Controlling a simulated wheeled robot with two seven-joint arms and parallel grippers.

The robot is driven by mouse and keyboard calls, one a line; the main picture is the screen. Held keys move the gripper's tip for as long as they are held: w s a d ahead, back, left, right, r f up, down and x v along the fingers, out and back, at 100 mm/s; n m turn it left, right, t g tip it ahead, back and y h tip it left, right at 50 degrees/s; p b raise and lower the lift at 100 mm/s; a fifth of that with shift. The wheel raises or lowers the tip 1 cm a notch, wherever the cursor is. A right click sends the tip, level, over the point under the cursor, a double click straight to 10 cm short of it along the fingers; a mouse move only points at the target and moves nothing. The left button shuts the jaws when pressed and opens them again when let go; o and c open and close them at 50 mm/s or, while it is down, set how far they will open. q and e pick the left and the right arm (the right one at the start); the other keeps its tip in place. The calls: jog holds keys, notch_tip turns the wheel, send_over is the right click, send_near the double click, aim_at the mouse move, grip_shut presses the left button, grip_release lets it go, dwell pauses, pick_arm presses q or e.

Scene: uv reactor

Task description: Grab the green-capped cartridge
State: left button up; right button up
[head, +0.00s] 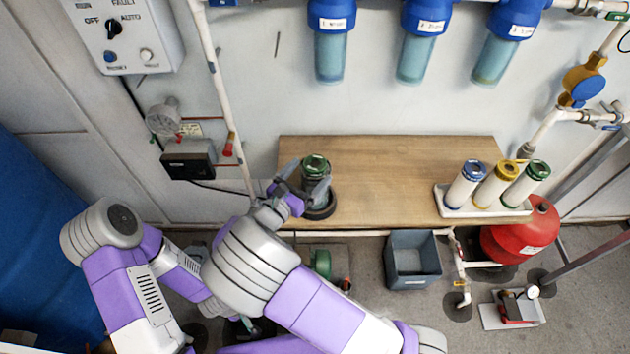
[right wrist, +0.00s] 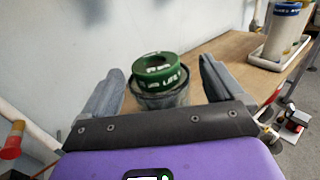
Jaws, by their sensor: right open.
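A green-capped cartridge (head: 538,169) with a white body stands tilted in the picture, at the right end of a white tray (head: 490,210) on the wooden bench. Another green-topped piece (head: 315,163), with a dark, see-through-looking body, stands at the bench's left end in a dark round base (head: 322,212). In the right wrist view its green ring top (right wrist: 160,72) carries white marks. My right gripper (head: 304,184) is open, its fingers on either side of this piece; contact cannot be told. It also shows in the wrist view (right wrist: 160,88). My left gripper is largely hidden behind my right arm.
Yellow-capped (head: 497,186) and blue-capped (head: 467,185) cartridges share the tray. Blue-headed filter housings (head: 332,40) hang on the wall above. A grey bin (head: 413,260) and a red tank (head: 522,235) stand below the bench. The bench's middle (head: 390,180) is clear.

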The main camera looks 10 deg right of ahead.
aim_at(315, 163)
jog(key=x, duration=0.4)
jog(key=shift+w+b, duration=0.3)
jog(key=shift+w, duration=0.1)
jog(key=c, duration=1.4)
jog(key=shift+c, duration=0.2)
jog(key=shift+a+r, duration=0.1)
